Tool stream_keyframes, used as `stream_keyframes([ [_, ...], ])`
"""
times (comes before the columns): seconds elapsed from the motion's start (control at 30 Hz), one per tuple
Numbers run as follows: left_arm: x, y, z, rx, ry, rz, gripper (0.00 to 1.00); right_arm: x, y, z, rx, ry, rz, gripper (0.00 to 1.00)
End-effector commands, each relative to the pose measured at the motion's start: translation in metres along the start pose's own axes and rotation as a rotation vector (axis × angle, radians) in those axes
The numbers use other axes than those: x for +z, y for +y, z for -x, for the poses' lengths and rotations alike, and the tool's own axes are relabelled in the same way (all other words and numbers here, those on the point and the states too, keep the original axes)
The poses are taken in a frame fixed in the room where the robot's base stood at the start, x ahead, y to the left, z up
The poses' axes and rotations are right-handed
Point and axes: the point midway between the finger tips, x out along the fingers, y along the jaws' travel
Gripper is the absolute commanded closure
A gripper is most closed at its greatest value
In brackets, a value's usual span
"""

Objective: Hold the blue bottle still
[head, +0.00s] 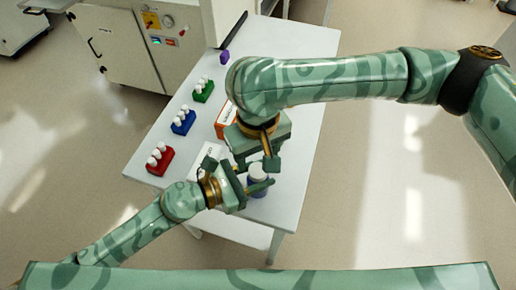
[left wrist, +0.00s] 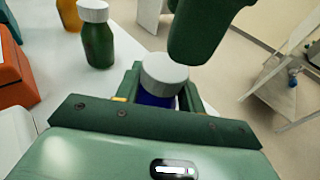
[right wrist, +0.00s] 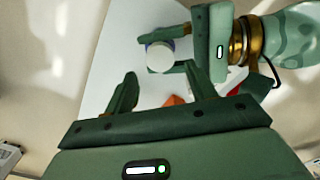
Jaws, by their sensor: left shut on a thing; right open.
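The blue bottle (left wrist: 156,99) with a white cap stands between the fingers of my left gripper (left wrist: 160,92), which is shut on it. In the head view the bottle (head: 258,187) is near the front right edge of the white table, partly hidden by my left gripper (head: 258,184). In the right wrist view its round white cap (right wrist: 160,57) shows from above, between the left fingers. My right gripper (right wrist: 163,88) is open and empty, above and close to the bottle. In the left wrist view a dark green right finger hangs just beyond the cap.
A green bottle (left wrist: 98,45) and an amber bottle (left wrist: 70,14) stand to the left in the left wrist view. Red (head: 160,161), blue (head: 183,122) and green (head: 203,91) racks with white-capped vials line the table's left side. An orange box (head: 226,121) lies mid-table.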

Motion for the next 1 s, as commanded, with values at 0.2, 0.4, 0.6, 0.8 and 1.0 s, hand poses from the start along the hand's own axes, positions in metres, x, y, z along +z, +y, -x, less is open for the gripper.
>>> stream_keyframes([
  [0.2, -0.007, -0.002, 0.001, -0.004, 0.013, 0.006, 1.00, 0.000, 0.000, -0.037, -0.002, -0.003, -0.001, 0.44],
  [0.4, -0.007, -0.002, 0.001, -0.004, 0.013, 0.006, 1.00, 0.000, 0.000, -0.052, -0.001, 0.000, 0.001, 0.44],
  [0.6, -0.007, -0.002, 0.001, -0.004, 0.013, 0.006, 1.00, 0.000, 0.000, -0.053, 0.000, 0.000, 0.002, 0.44],
  [0.8, -0.007, -0.002, 0.001, -0.005, 0.013, 0.006, 1.00, 0.000, 0.000, -0.052, 0.000, 0.000, 0.002, 0.86],
  [1.0, -0.007, -0.002, 0.001, -0.005, 0.013, 0.007, 1.00, 0.000, 0.000, -0.052, 0.000, 0.000, 0.013, 0.90],
])
